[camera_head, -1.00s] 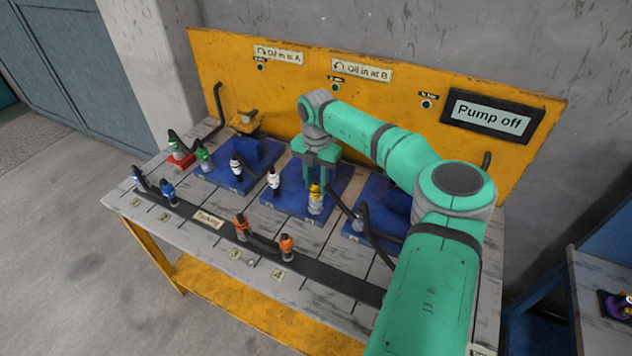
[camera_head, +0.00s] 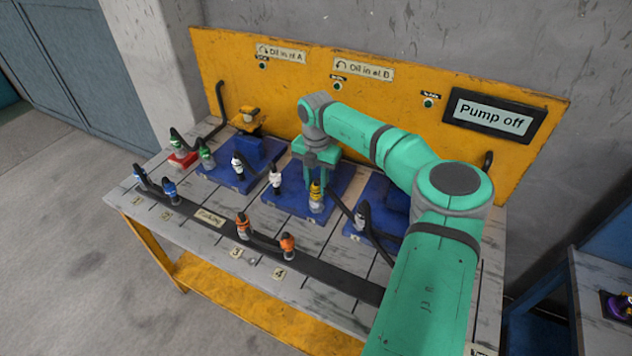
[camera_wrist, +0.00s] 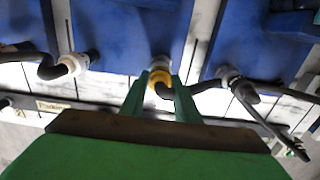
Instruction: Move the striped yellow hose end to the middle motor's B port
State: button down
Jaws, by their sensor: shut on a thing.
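The striped yellow hose end (camera_head: 316,193) stands upright at the front right of the middle motor's blue base (camera_head: 290,205). My gripper (camera_head: 318,180) is shut on it from above. In the wrist view the yellow hose end (camera_wrist: 159,82) sits between the two green fingers of my gripper (camera_wrist: 160,88), with its black hose leading off to the right. Its lower end appears to be at a port of the middle base; whether it is fully seated cannot be told. A white hose end (camera_head: 275,179) stands at the front left of the same base. The middle motor's body is mostly hidden behind my arm.
Orange hose ends (camera_head: 242,225) and blue hose ends (camera_head: 169,190) stand along the black parking strip (camera_head: 320,282). The left base (camera_head: 232,178) carries green and white hose ends. A grey-white hose end (camera_head: 361,216) stands at the right base. The display (camera_head: 491,116) reads "Pump off".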

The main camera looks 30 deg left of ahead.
jog(key=shift+w+d+f, duration=0.1)
jog(key=shift+f, duration=0.25)
jog(key=c, duration=1.3)
grip_release()
jog(key=shift+d, duration=0.1)
jog(key=shift+r, duration=0.1)
jog(key=shift+r, duration=2.9)
jog(key=shift+r, duration=0.1)
